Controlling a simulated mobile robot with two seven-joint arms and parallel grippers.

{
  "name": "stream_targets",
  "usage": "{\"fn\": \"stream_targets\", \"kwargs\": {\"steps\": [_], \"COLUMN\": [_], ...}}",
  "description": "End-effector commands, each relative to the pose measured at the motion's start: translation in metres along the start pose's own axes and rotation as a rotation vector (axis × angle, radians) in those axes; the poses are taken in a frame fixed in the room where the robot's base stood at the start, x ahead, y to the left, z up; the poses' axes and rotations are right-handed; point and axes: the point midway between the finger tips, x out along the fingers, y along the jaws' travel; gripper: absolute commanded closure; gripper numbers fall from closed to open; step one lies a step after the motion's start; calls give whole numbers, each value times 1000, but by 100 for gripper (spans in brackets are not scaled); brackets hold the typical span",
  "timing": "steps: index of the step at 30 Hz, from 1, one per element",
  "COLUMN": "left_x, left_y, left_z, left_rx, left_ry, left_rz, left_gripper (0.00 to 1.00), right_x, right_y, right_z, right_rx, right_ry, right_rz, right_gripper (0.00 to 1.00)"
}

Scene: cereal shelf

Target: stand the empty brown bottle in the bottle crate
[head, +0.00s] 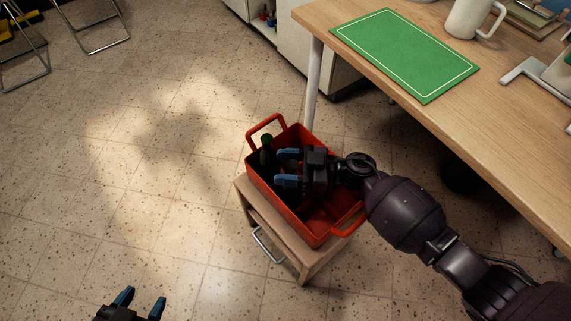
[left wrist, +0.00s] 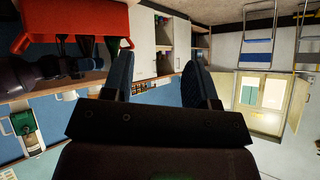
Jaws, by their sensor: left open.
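The red bottle crate (head: 318,230) stands on a small wooden cabinet, and its side also shows in the left wrist view (left wrist: 85,24). A dark green bottle (head: 266,150) stands upright at its far left end. My right gripper (head: 287,168) is over the crate, its blue fingers apart and pointing left. A dark brownish shape shows between and behind these fingers, partly hidden; I cannot tell whether it is the brown bottle or whether it is gripped. My left gripper (head: 141,302) is open and empty, low at the bottom left, away from the crate; its fingers show in the left wrist view (left wrist: 160,75).
The wooden cabinet (head: 285,250) has a metal handle. A wooden table (head: 490,120) at the right carries a green mat (head: 404,53) and a white mug (head: 466,18). Folding chairs (head: 92,25) stand at the far left. The tiled floor left of the crate is clear.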

Motion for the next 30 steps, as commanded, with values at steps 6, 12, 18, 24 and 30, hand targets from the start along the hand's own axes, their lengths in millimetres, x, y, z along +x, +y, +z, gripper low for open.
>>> {"fn": "stream_targets", "kwargs": {"steps": [6, 12, 18, 24, 30], "left_x": [-1, -2, -4, -7, -6], "left_y": [-1, -2, -2, -2, -2], "left_z": [-2, -6, 2, 6, 6], "left_rx": [-2, -15, -29, -34, -35], "left_ry": [4, 10, -12, -25, -25], "left_rz": [-2, -6, -7, -7, -7], "left_gripper": [47, 47, 47, 47, 47], "right_x": [-1, -30, -59, -74, -76], "right_y": [0, 1, 1, 0, 0], "right_z": [-5, -6, -5, -4, -3], "right_rx": [-3, -4, -2, -2, 0], "right_ry": [-1, -3, -3, -1, 0], "right_rz": [0, 2, 1, 1, 0], "right_gripper": [44, 44, 44, 44, 44]}}
